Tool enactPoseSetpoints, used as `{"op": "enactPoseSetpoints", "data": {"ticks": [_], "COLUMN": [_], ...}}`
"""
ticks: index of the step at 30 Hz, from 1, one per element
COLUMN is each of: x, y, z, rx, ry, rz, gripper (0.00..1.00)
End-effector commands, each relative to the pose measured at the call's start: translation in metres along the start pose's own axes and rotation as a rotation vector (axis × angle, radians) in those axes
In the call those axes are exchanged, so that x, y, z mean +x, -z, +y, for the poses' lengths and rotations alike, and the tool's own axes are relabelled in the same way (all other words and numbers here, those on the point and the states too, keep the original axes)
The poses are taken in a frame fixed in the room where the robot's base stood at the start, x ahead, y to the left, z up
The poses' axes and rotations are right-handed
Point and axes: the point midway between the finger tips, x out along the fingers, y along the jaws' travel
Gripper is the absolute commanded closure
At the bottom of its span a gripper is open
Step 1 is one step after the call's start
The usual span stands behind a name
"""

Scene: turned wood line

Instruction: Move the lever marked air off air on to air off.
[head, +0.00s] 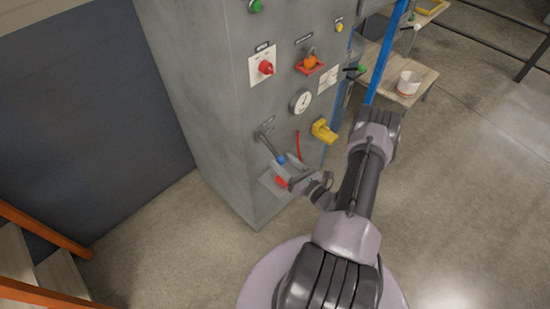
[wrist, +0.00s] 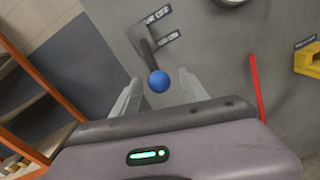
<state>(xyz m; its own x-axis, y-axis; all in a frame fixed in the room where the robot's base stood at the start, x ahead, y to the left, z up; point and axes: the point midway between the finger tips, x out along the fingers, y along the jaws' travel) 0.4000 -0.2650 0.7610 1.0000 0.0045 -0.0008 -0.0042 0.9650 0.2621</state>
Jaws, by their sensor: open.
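The air lever (wrist: 149,55) is a grey handle with a blue ball knob (wrist: 159,81), mounted on the grey cabinet. It slopes down and to the right from its pivot, past the lower label. The plate marked air off (wrist: 157,14) is above the air on plate (wrist: 168,39), both right of the pivot. In the head view the blue knob (head: 281,159) shows just above my gripper. My gripper (wrist: 160,90) is open, its two fingers on either side of the knob in the wrist view. I cannot tell whether either finger touches it.
The cabinet also carries a red knob (head: 265,68), an orange switch (head: 310,62), a gauge (head: 301,102) and a yellow handle (head: 323,131). A red strip (wrist: 257,88) is right of my gripper. Stairs with orange rails (head: 45,232) stand at left; a bench (head: 413,75) stands at right.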

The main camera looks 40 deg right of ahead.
Motion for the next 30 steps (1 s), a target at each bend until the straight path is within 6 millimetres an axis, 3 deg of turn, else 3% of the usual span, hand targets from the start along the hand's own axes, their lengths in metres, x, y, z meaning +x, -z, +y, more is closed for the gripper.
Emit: {"op": "enactPoseSetpoints", "data": {"ticks": [6, 17, 25, 30], "x": [0.035, 0.044, 0.043, 0.043], "y": [0.001, -0.001, -0.001, 0.000], "z": [0.000, 0.000, 0.001, 0.001], "rx": [-0.002, 0.000, 0.000, 0.000], "ry": [-0.003, -0.001, -0.001, -0.001], "rz": [0.000, 0.000, 0.000, 0.000], "gripper": [0.48, 0.48, 0.99, 1.00]}}
